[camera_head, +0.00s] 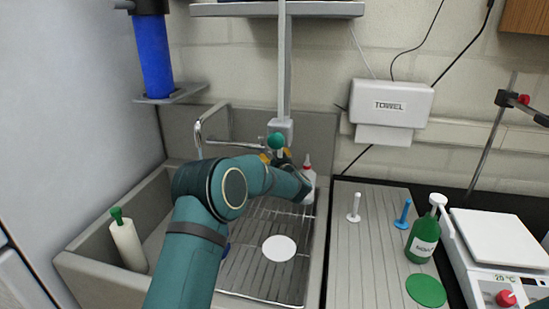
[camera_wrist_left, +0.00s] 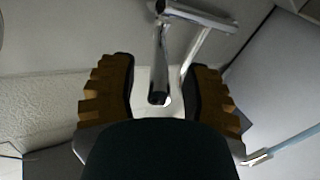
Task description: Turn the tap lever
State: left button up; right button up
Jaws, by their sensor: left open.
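The chrome tap (camera_head: 200,134) stands at the back of the grey sink, its thin bent pipe running right towards a grey column fitting with a green knob (camera_head: 277,140). I cannot clearly tell the lever from the pipe in the head view. My left gripper (camera_head: 274,157) is at the back of the sink just below that knob, mostly hidden by my own arm. In the left wrist view my left gripper (camera_wrist_left: 163,98) is open, with two ridged orange-brown fingers. Chrome tubes (camera_wrist_left: 160,72) show between and beyond the fingertips; I cannot tell if they touch. My right gripper is out of view.
A white bottle with a red tip (camera_head: 308,183) stands close to my left wrist. A wire rack (camera_head: 258,267) with a white disc (camera_head: 279,248) lies in the sink. A white, green-topped bottle (camera_head: 128,245) stands at left. A green bottle (camera_head: 423,238) and a scale (camera_head: 500,240) occupy the right counter.

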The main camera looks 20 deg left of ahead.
pick_arm(q)
jog(key=v, duration=1.2)
